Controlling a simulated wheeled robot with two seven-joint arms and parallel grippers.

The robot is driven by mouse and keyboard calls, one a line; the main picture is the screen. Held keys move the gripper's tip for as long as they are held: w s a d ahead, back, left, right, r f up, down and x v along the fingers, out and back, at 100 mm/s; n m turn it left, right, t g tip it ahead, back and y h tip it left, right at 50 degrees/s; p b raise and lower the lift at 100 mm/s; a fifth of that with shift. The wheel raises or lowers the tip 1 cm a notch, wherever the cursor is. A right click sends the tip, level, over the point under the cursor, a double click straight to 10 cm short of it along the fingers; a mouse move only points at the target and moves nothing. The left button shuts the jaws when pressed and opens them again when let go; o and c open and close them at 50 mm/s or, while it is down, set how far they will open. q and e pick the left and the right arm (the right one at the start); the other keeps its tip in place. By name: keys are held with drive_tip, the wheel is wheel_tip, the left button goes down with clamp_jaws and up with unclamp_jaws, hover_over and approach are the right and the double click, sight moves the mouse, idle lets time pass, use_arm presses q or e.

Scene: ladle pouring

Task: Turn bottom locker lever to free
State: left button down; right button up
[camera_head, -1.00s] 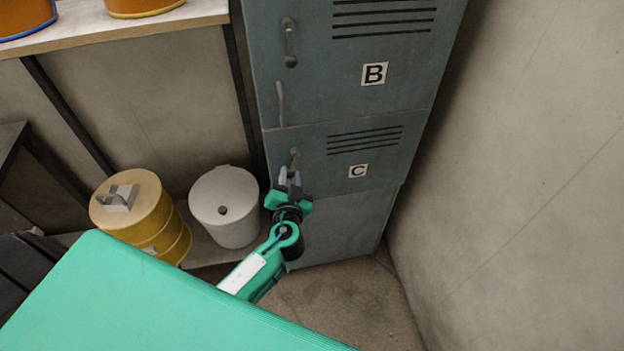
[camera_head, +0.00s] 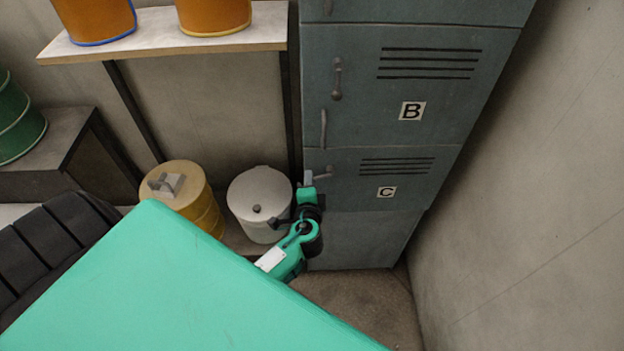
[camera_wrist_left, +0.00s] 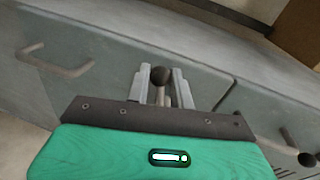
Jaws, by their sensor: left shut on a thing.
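The bottom locker (camera_head: 350,195), marked C, is a grey-blue door with slots at the lower middle of the head view. Its lever (camera_head: 329,169) is mostly hidden by my gripper. My left gripper (camera_head: 319,177) is at the door's left edge, turned sideways. In the left wrist view, my left gripper (camera_wrist_left: 160,88) has its two grey fingers on either side of the lever's dark round knob (camera_wrist_left: 160,75) and is shut on the lever. The lever's exact angle is hard to tell. My right gripper is not in view.
Locker B (camera_head: 390,95) is above, with a lever (camera_head: 337,78) and a bar handle (camera_head: 324,128) on its left side. A white lidded bin (camera_head: 262,205) and a yellow drum (camera_head: 205,212) stand left of my gripper. A bare wall (camera_head: 540,170) is on the right.

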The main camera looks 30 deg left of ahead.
use_arm(q)
drive_tip(key=shift+r+m+g+y+p, duration=0.3)
drive_tip(key=shift+r+m+p, duration=0.65)
drive_tip(key=shift+m+p, duration=0.4)
drive_tip(key=c, duration=1.2)
unclamp_jaws()
drive_tip(key=b+v, duration=0.3)
drive_tip(key=v, duration=1)
drive_tip(key=shift+s+d+b, duration=0.2)
drive_tip(key=shift+s+b, duration=0.15)
drive_tip(key=shift+b, duration=0.05)
